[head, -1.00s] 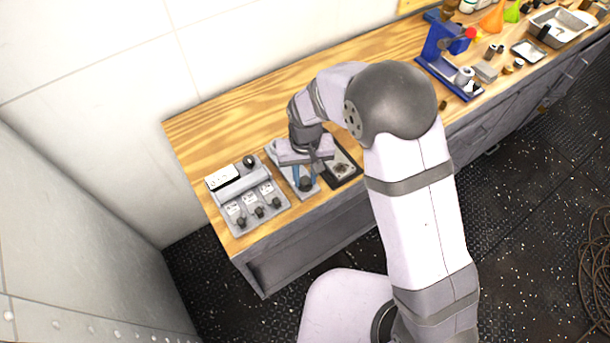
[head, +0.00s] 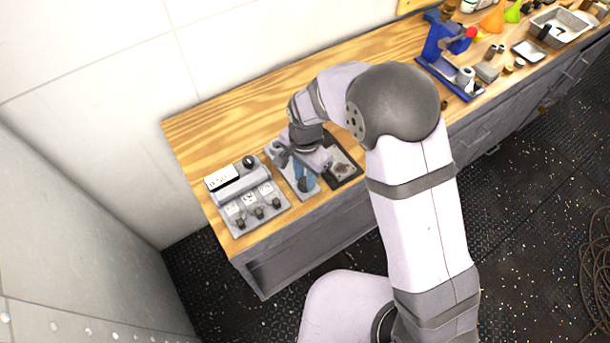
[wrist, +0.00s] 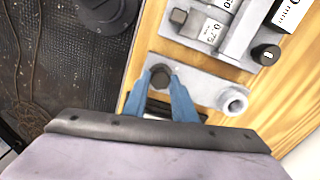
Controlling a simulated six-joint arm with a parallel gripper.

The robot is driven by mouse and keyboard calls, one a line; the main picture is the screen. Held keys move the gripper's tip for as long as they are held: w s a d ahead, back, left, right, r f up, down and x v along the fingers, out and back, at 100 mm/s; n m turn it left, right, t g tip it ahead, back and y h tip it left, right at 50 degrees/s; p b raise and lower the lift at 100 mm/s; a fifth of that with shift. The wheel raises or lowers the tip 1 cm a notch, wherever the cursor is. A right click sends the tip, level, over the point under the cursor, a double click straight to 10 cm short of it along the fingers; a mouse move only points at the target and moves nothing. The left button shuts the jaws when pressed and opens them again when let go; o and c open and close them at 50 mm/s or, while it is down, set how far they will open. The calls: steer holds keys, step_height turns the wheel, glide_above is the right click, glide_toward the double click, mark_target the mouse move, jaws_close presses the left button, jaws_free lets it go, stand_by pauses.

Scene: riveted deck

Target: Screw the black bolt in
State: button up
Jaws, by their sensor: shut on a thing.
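The black bolt (wrist: 160,77) stands in a light grey plate (wrist: 196,84) on the wooden bench. In the wrist view its dark head shows between the blue fingertips of my gripper (wrist: 162,76). The gripper is shut on the bolt from above. In the head view my gripper (head: 302,184) is low over the plate near the bench's front edge, and its body and fingers hide most of the bolt. A pale round boss with a hole (wrist: 236,101) stands on the same plate, apart from the bolt.
A grey panel (head: 227,196) with several dials and dark knobs sits just left of the plate. A black-edged plate (head: 344,170) lies close on the right. A blue press (head: 437,45), a metal tray (head: 562,27) and small parts stand farther right. The back of the bench is clear.

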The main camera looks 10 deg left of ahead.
steer(key=m, duration=0.5)
steer(key=shift+w+a+r+m, duration=0.1)
steer(key=shift+w+r+m, duration=0.1)
steer(key=shift+r+m, duration=0.1)
steer(key=m, duration=1.3)
steer(key=shift+m, duration=0.4)
steer(key=o, duration=0.8)
steer(key=shift+o, duration=1.2)
steer(key=shift+s+f, duration=0.1)
steer(key=shift+s, duration=0.05)
